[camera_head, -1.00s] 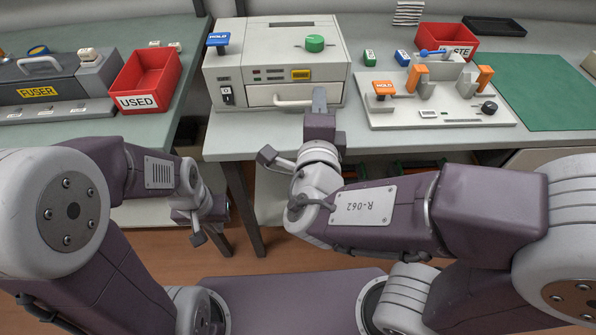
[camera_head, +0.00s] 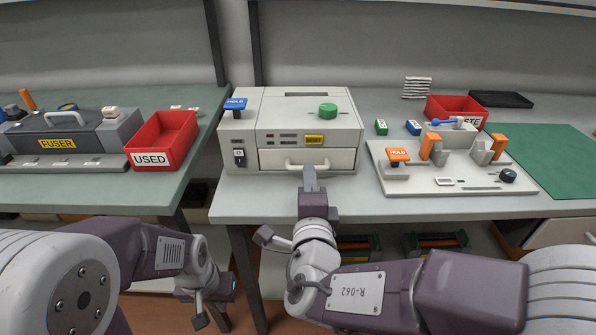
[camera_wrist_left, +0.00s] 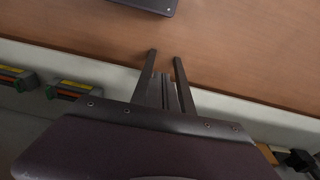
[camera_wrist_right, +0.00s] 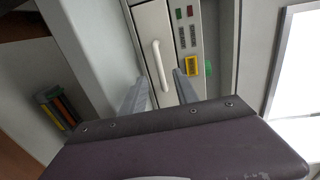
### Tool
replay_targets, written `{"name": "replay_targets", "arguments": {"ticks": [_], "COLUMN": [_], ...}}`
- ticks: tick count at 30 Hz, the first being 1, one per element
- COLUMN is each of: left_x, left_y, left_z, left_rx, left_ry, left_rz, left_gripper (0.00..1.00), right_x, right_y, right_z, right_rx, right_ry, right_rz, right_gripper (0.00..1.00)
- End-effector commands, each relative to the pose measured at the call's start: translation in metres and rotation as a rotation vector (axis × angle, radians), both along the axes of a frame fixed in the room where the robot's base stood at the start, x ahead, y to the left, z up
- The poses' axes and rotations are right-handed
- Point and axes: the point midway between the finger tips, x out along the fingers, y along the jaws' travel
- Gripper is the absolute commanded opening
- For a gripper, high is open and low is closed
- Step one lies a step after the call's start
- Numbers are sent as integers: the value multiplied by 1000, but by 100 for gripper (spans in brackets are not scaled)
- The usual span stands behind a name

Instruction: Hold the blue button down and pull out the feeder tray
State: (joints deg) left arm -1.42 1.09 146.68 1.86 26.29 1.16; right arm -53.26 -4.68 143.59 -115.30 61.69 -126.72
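The grey machine (camera_head: 260,135) stands on the table. Its blue HOLD button (camera_head: 236,103) is at the top left. The feeder tray (camera_head: 340,159) is closed in the front, with a pale bar handle (camera_head: 307,167). My right gripper (camera_head: 310,178) is just in front of the handle. In the right wrist view my right gripper (camera_wrist_right: 160,78) is open, with the handle (camera_wrist_right: 160,65) seen between and beyond the fingertips; contact cannot be told. My left gripper (camera_wrist_left: 165,55) is low, away from the machine, with its fingers apart and empty; its fingertips are unclear in the head view.
A green knob (camera_head: 327,110) tops the machine. Right of it stand a light fixture board (camera_head: 440,184) with orange parts, a red waste bin (camera_head: 440,105) and a green mat (camera_head: 548,170). Left are a red USED bin (camera_head: 151,159) and a fuser unit (camera_head: 60,128). The table front (camera_head: 270,203) is clear.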

Motion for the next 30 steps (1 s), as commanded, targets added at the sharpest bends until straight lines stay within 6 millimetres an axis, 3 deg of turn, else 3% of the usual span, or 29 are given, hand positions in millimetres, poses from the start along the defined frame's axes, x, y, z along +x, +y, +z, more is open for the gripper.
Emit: {"name": "replay_targets", "arguments": {"ticks": [5,8,11,12,14,19,24,27,30], "left_x": [3,5,8,11,20,88,156,179,192], "left_y": [-6,-18,-26,-28,-31,-46,-46,-41,-36], "left_z": [11,44,103,133,175,262,348,388,416], "left_rx": [9,52,138,165,163,-90,-443,-619,-746], "left_ry": [4,15,-4,-33,-89,-255,-377,-414,-431], "left_rz": [-19,-52,-31,24,164,681,1125,1299,1406], "left_gripper": [0,0,0,0,0,0,0,0,0], "right_x": [0,0,0,0,0,0,0,0,0], "right_y": [0,0,0,0,0,0,0,0,0], "right_z": [0,0,0,0,0,0,0,0,0], "right_rx": [0,0,0,0,0,0,0,0,0], "right_ry": [0,0,0,0,0,0,0,0,0], "right_rz": [0,0,0,-1,-1,-1,-1,-1,-1], "right_gripper": [36,36,36,36,36,36,36,36,36]}}
